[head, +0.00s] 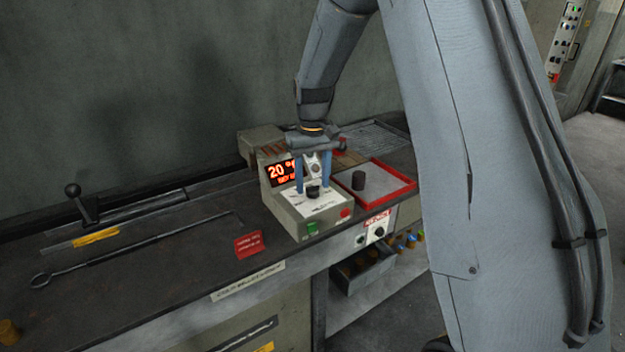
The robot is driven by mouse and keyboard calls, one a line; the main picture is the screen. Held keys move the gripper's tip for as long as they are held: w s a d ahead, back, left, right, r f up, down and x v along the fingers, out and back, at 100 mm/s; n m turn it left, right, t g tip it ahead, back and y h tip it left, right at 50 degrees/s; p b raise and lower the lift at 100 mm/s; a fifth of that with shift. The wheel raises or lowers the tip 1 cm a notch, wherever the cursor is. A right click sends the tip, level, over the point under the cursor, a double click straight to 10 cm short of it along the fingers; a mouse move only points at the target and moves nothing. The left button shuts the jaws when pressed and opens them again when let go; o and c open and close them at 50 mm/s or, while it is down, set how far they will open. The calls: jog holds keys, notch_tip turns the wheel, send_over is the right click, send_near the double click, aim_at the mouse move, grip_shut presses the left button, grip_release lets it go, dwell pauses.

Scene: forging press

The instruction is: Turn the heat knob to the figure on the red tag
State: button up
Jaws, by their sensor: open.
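The heat knob (313,191) is a small black knob on the sloped face of a grey control box (322,217). The box has a lit display (282,172) whose upper line starts with 20. My gripper (313,188) points down over the box with its two blue fingers apart, one on each side of the knob. I cannot tell whether the fingers touch it.
A green button (312,227) and a red button (345,212) sit low on the box. A long hooked rod (130,256) and a lever (75,198) are at left. The front left bench is mostly clear.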

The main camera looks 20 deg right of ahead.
jog(key=c, duration=1)
jog(key=shift+c, duration=0.2)
jog(key=shift+n, duration=0.3)
jog(key=n, duration=0.3)
jog(key=shift+n, duration=0.4)
jog(key=n, duration=0.3)
jog(key=shift+n, duration=0.3)
jog(key=n, duration=0.3)
jog(key=shift+n, duration=2.4)
